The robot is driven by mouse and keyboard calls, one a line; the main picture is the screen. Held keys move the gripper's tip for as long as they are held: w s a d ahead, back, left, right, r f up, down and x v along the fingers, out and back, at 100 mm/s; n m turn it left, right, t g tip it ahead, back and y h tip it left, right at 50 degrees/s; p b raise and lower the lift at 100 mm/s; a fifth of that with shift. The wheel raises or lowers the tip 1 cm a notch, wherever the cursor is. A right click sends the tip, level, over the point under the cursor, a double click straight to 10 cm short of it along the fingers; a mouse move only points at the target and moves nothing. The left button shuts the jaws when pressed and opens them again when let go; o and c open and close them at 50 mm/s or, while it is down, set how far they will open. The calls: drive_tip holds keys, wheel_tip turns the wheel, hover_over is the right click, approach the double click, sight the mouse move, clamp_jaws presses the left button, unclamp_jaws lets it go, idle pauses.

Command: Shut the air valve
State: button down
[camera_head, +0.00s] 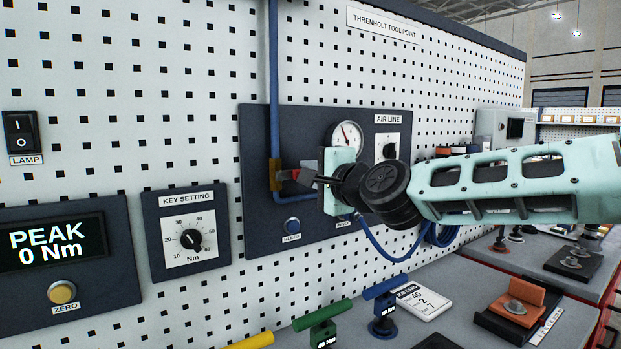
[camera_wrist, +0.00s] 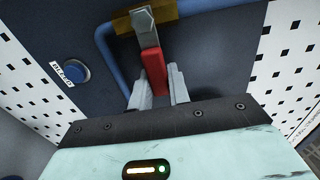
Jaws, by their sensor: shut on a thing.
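The air valve has a brass body (camera_head: 275,173) on a blue vertical pipe (camera_head: 274,80) at the left of the dark air line panel. In the wrist view the brass body (camera_wrist: 166,12) carries a grey metal lever with a red grip (camera_wrist: 155,72). The lever points across the pipe, to the right in the head view. My gripper (camera_head: 308,178) is at the lever, and its two fingers (camera_wrist: 160,92) are shut on the red grip, one on each side. In the head view my gripper hides part of the lever and panel.
A gauge (camera_head: 346,136) and a black knob (camera_head: 389,150) sit close above and beside my gripper. A blue bleed button (camera_head: 292,225) is just below. Coloured T-handled tools (camera_head: 322,322) stand on the bench beneath. A blue hose (camera_head: 385,250) hangs under my arm.

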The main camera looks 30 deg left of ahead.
drive_tip(key=shift+f, duration=0.1)
idle(0.3)
drive_tip(key=c, duration=1.3)
unclamp_jaws()
drive_tip(key=shift+d, duration=0.1)
drive_tip(key=b+v, duration=0.4)
drive_tip(key=v, duration=1.3)
drive_tip(key=shift+s+d+b, duration=0.1)
drive_tip(key=shift+b, duration=0.2)
